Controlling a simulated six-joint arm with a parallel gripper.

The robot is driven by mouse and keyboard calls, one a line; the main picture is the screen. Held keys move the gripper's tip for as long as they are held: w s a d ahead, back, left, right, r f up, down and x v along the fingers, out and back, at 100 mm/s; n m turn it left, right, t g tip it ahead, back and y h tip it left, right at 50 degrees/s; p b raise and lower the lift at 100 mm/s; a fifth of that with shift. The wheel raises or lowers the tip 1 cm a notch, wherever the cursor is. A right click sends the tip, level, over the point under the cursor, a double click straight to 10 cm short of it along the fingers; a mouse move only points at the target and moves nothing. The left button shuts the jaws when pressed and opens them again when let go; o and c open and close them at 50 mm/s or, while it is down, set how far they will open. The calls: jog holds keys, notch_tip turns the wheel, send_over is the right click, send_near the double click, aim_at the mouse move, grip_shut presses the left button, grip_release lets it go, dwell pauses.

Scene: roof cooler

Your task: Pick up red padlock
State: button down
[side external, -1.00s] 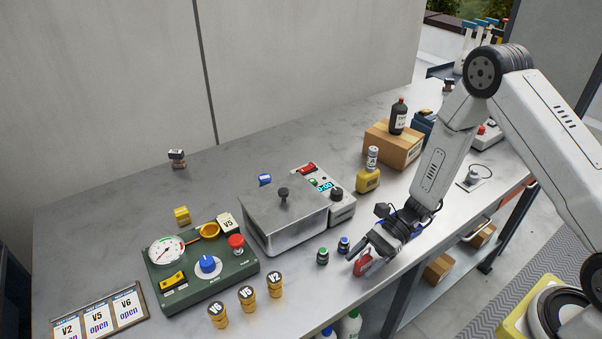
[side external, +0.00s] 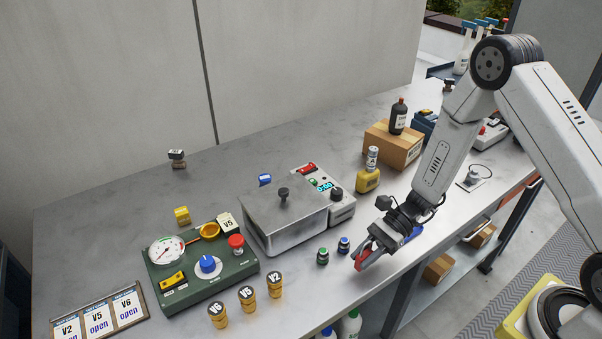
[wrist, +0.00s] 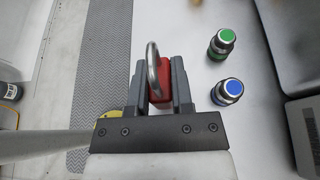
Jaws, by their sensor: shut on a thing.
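The red padlock (side external: 361,260) is between the fingers of my gripper (side external: 366,251) near the table's front edge. In the wrist view the red body of the padlock (wrist: 159,88) sits between the two dark fingers, with its silver shackle toward the camera. My gripper (wrist: 160,88) is shut on the padlock. The fingers cover the sides of the body. I cannot tell exactly how far the padlock is above the table.
A green-capped bottle (side external: 322,256) and a blue-capped bottle (side external: 344,245) stand just left of my gripper. A metal box (side external: 285,222) with a lid knob is behind them. Yellow V-labelled pieces (side external: 246,298) stand at the front left. The table (side external: 330,295) is bare near the front edge.

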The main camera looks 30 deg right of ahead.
jog(key=shift+r, duration=4.05)
